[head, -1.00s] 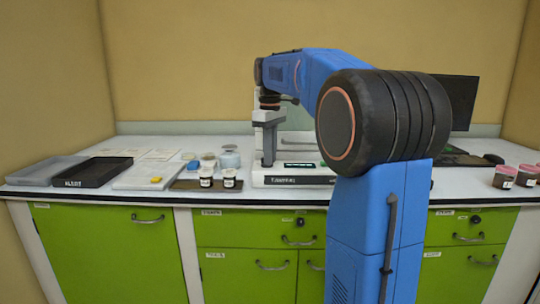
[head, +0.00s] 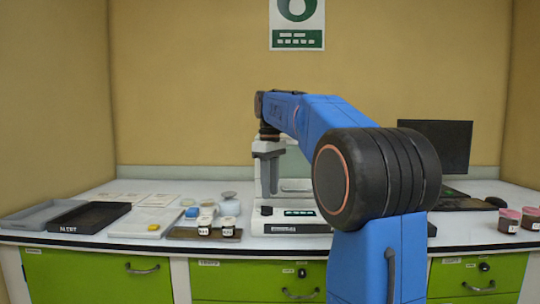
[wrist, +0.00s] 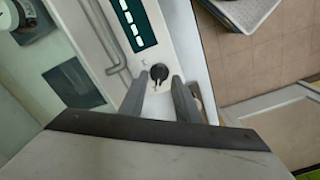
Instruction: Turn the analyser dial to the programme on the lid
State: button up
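The analyser (head: 290,226) is a low white unit on the bench, with a dark green display strip along its front. Its black round dial (head: 266,210) is at the left of the display. In the wrist view the dial (wrist: 158,72) has a pointer-like ridge and shows just beyond and between my fingertips. My gripper (head: 269,190) points down over the analyser's front left. In the wrist view my gripper (wrist: 160,84) has its two grey fingers apart with nothing held. Whether they touch the dial I cannot tell. The display text and any lid writing are too small to read.
Two labelled cups (head: 204,228) stand on a dark mat (head: 180,234) to the left. A black tray (head: 90,219) and a grey tray (head: 40,215) lie farther left. A monitor (head: 437,146) and pink-lidded jars (head: 508,220) are at the right.

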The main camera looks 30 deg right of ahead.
aim_at(270, 207)
notch_tip(270, 207, up, 12)
jog(key=shift+r, duration=0.2)
dwell(0.7)
jog(key=s+a+f+m+t, duration=0.2)
jog(key=s+a+f+m, duration=0.1)
jog(key=s+a+f, duration=0.95)
jog(key=s+a+f+t, duration=0.1)
jog(key=s+f, duration=0.5)
jog(key=f, duration=0.2)
jog(key=s+a+f+m+t, duration=0.1)
jog(key=s+a+f, duration=0.1)
jog(key=s+f, duration=0.3)
jog(key=s+a+f+m, duration=0.1)
jog(key=s+f, duration=0.5)
jog(key=f, duration=0.7)
jog(key=shift+s+a+f+t, duration=0.15)
jog(key=shift+s+t, duration=0.2)
jog(key=shift+t, duration=0.05)
jog(key=shift+c, duration=0.3)
